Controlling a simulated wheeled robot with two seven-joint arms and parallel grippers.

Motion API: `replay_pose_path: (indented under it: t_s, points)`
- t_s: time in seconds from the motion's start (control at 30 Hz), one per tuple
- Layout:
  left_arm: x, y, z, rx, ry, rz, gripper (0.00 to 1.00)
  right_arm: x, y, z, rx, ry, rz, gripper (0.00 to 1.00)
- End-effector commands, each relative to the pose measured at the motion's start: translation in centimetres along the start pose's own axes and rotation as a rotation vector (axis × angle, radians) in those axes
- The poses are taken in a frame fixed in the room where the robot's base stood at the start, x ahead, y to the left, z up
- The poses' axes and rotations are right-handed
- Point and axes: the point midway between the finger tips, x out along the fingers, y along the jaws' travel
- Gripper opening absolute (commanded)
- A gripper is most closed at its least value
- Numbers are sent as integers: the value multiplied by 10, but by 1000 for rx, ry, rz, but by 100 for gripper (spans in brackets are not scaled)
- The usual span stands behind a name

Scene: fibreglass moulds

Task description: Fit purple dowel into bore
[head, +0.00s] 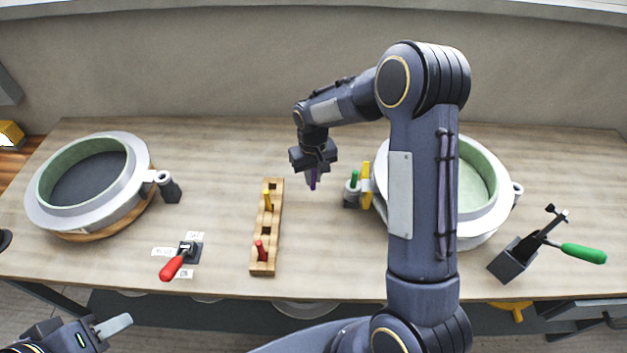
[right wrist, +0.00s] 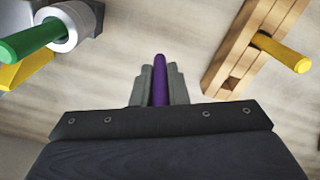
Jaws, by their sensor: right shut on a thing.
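The purple dowel (head: 313,180) is held by my right gripper (head: 314,172), which is shut on it above the table between the wooden rack and the right mould. In the right wrist view the purple dowel (right wrist: 160,78) sticks out between the two fingers (right wrist: 159,90). A grey bored block on the left mould (head: 168,187) shows no dowel in it. A grey bored block on the right mould (head: 351,195) has a green dowel (head: 354,178) in it; the green dowel also shows in the right wrist view (right wrist: 28,42). My left gripper (head: 100,332) is at the lower left, partly cut off.
The wooden rack (head: 264,223) holds a yellow dowel (head: 267,197) and a red dowel (head: 261,250). A red-handled toggle clamp (head: 174,266) sits left of it.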

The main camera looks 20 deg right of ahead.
Motion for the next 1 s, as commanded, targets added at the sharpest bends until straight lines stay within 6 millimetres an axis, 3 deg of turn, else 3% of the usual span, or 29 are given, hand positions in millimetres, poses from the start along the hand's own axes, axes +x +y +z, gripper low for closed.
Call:
replay_pose_path:
  t_s: [0.23,0.6,0.63,0.77,1.0]
  points:
    - [-4,2,-2,0,0,0,35,32,2,-1,-1,-3,1,0]
    - [1,0,0,0,0,0,35,38,1,-1,0,-1,1,0]
    - [0,0,0,0,0,0,35,37,1,-1,0,-1,0,16]
    - [-1,0,0,0,0,0,35,36,1,-1,0,-1,0,33]
    - [-1,0,-1,0,0,0,35,36,1,-1,0,-1,0,35]
